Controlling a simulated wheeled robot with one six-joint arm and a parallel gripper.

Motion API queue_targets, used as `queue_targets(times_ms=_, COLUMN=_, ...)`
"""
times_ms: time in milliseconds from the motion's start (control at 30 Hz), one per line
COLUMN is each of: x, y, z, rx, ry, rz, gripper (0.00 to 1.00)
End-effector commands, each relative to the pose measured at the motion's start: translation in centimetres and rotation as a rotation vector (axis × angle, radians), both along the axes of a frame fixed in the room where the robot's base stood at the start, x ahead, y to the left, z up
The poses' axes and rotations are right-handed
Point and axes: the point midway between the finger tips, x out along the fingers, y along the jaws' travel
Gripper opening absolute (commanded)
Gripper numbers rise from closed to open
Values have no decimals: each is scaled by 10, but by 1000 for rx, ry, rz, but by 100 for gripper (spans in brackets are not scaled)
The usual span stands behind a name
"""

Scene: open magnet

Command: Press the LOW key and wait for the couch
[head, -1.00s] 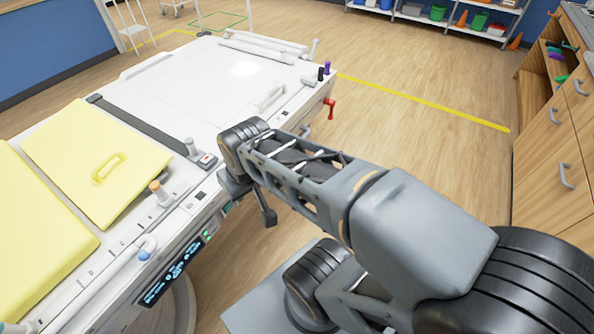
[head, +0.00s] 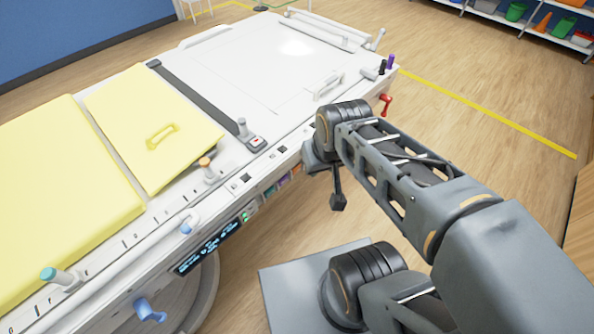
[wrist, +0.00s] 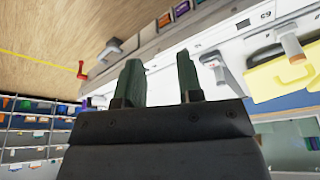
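The white couch (head: 255,80) with yellow pads (head: 60,190) fills the left and middle of the head view. Its side carries a lit dark display (head: 208,247) and, right of it, a row of small coloured keys (head: 283,182). The wrist view also shows the coloured keys (wrist: 181,10) at its top. I cannot read their labels or tell which is LOW. My gripper (head: 338,203) hangs beside the couch, right of the keys and apart from them. In the wrist view, the two fingers of my gripper (wrist: 159,76) stand apart with nothing between them.
A red crank handle (head: 385,103) sticks out at the couch's far right corner. A blue knob (head: 150,311) juts from the near side. Clamps and posts line the couch edge. Wooden floor (head: 480,150) with a yellow line lies open to the right; shelves (head: 520,18) stand far back.

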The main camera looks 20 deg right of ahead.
Motion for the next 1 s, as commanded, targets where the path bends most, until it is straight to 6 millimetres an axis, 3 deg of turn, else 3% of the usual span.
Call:
queue_targets(times_ms=367, x=0, y=0, z=0, rx=0, ry=0, rz=0, gripper=0)
queue_targets(times_ms=1000, x=0, y=0, z=0, rx=0, ry=0, rz=0, gripper=0)
